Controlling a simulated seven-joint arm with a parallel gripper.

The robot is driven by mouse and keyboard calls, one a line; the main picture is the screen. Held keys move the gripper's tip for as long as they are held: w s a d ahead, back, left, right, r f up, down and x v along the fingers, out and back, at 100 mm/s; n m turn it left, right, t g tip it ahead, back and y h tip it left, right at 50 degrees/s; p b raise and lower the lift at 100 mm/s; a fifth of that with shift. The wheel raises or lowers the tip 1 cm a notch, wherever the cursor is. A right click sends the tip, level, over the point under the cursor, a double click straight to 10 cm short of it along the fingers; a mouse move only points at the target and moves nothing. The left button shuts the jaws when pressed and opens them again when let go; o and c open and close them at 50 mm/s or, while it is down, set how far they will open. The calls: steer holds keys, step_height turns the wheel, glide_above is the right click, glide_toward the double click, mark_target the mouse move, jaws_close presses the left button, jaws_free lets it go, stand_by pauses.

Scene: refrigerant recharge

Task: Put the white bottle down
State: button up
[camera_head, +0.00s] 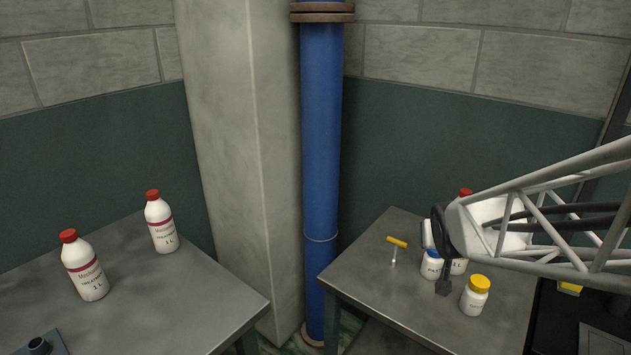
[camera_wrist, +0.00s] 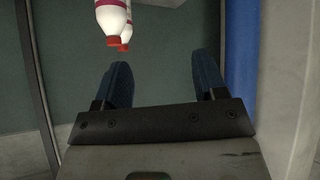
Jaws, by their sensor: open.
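Two white bottles with red caps stand upright on the left table, a nearer one (camera_head: 84,268) and a farther one (camera_head: 161,226). On the right table, a white bottle with a yellow cap (camera_head: 474,297) stands upright. Two red-capped white bottles (camera_wrist: 113,20) show there, upside down and beyond the fingertips. In the head view, my gripper's dark end overlaps the right-table bottles; its exact gap to them is unclear.
A yellow-handled tool (camera_head: 396,245) stands on the right table (camera_head: 375,280), left of the bottles. A blue pipe (camera_head: 321,150) and a concrete column (camera_head: 240,150) stand between the tables. The left table (camera_head: 190,298) has bare room at its right and front.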

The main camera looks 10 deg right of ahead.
steer(key=s+a+r+n+g+y, duration=0.1)
steer(key=s+a+g, duration=0.2)
steer(key=s+a, duration=0.4)
steer(key=s+a+r+n+g+y, duration=0.1)
steer(key=s+a+r+g+y, duration=0.1)
steer(key=s+a, duration=0.5)
steer(key=s+g, duration=0.1)
steer(key=s, duration=0.4)
steer(key=shift+a+r, duration=0.25)
steer(key=shift+r, duration=0.05)
steer(key=o, duration=0.7)
steer(key=shift+c, duration=0.2)
